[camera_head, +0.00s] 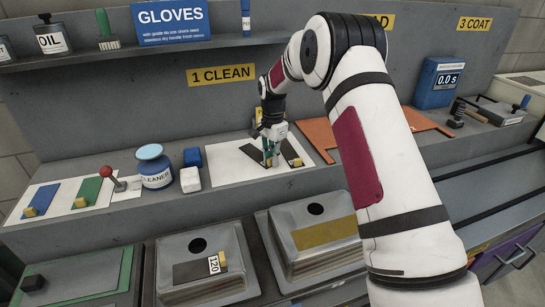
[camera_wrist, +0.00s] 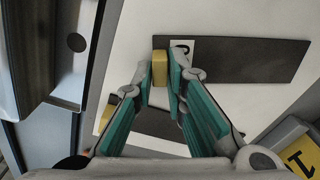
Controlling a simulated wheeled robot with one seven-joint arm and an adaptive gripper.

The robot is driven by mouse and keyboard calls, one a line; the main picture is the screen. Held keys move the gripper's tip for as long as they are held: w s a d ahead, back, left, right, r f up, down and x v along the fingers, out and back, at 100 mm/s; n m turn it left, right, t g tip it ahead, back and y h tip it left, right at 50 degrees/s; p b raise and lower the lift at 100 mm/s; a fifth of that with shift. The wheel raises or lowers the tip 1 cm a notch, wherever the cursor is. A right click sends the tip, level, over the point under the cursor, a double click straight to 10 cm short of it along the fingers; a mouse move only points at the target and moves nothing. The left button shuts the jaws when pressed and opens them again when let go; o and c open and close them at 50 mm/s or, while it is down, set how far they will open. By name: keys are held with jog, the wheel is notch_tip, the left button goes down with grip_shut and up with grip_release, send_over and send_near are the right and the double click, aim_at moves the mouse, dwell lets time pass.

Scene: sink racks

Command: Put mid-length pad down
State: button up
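A dark grey pad (camera_head: 252,152) with a yellow grip block lies over the white mat under the "1 CLEAN" sign. In the wrist view the pad (camera_wrist: 250,60) runs to the right from its yellow block (camera_wrist: 160,68), with a small white label beside it. My gripper (camera_head: 271,160) has its teal fingers closed on both sides of that block. Whether the pad touches the mat or hangs just above it, I cannot tell. A second dark pad (camera_head: 289,151) with a yellow block is to the right, partly hidden by my fingers in the wrist view.
A dark pad labelled 120 (camera_head: 192,271) lies in the front sink (camera_head: 240,285). A second sink (camera_head: 290,220) is right of it. Left are a cleaner jar (camera_head: 155,170), blue and white blocks, and blue and green pads. An orange sheet (camera_head: 322,137) lies right of the white mat (camera_head: 222,165).

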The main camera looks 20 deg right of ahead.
jog(key=shift+o, duration=1)
notch_tip(320, 180, up, 12)
jog(key=b, duration=0.3)
jog(key=s+a+r+n+t, duration=0.1)
jog(key=s+r+n, duration=0.2)
jog(key=s+r, duration=0.6)
jog(key=s+a+r+n+t, duration=0.15)
jog(key=s+n, duration=0.25)
jog(key=s, duration=0.7)
jog(key=s+a+r+n+t, duration=0.1)
jog(key=s+r+n, duration=0.2)
jog(key=s, duration=0.9)
jog(key=s+f+n+t, duration=0.1)
jog(key=s+f+n, duration=0.2)
jog(key=s, duration=0.5)
jog(key=shift+s+f+n, duration=0.15)
jog(key=shift+f+n, duration=0.15)
jog(key=shift+f, duration=0.4)
